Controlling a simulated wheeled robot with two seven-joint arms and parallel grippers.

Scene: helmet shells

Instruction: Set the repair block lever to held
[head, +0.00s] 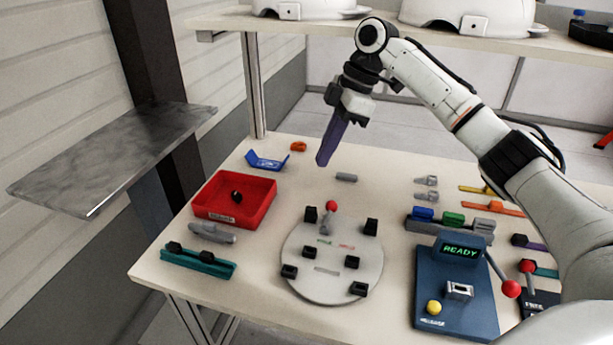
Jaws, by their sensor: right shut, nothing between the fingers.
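A round grey plate (330,287) lies on the table with several black blocks on it. A short lever with a red ball (331,206) stands at its far side, leaning slightly; small green and red markings sit in front of it, too small to read. Another red-balled lever (527,266) stands on a small dark block (540,302) marked FREE at the right, partly cut off by my arm. I cannot tell for certain which is the repair block's lever. My right gripper (321,161) is shut and empty, its purple fingers pointing down above the table, behind the plate and apart from both levers.
A red tray (225,212) and teal holder (198,262) lie left. White helmet shells (468,17) rest on the shelf behind.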

